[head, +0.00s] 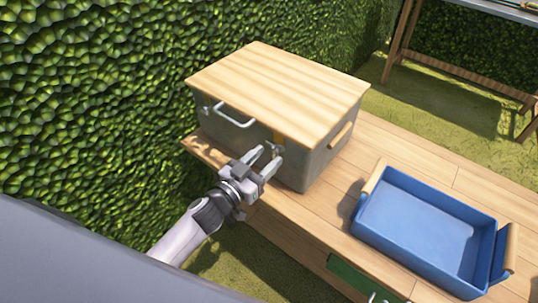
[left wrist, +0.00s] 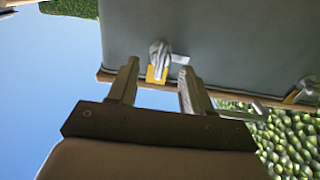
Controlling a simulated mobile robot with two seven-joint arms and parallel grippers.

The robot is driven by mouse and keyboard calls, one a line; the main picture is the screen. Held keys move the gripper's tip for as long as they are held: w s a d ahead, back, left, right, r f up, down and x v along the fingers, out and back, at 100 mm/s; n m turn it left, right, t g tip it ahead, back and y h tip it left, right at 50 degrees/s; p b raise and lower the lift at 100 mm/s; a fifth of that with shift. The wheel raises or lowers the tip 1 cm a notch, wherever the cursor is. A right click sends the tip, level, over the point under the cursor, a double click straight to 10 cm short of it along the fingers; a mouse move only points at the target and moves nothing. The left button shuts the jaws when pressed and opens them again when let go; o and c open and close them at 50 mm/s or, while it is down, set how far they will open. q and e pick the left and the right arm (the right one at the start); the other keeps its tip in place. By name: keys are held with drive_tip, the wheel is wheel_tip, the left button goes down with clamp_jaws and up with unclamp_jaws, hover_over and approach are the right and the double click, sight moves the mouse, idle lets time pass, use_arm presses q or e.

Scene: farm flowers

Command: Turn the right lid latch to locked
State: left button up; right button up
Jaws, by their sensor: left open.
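A grey box (head: 305,165) with a wooden lid (head: 280,80) stands on the wooden bench. The right lid latch (head: 275,147) is on its front, just under the lid edge. In the left wrist view this latch (left wrist: 159,54) is a silver knob with a yellow plate and a pale plate beside it; I cannot tell its exact setting. My left gripper (head: 268,155) is open in front of the latch, which shows between its fingertips in the wrist view, with no clear contact. The left latch (head: 206,106) shows near the box's left corner. My right gripper is out of view.
A silver handle (head: 234,117) juts from the box front between the latches. A blue tray (head: 415,222) with wooden grips stands at right on the bench (head: 340,190). A hedge (head: 90,110) rises close behind and left. Another table (head: 455,70) stands at top right.

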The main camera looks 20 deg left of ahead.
use_arm(q)
drive_tip(key=shift+x, duration=1.05)
clamp_jaws()
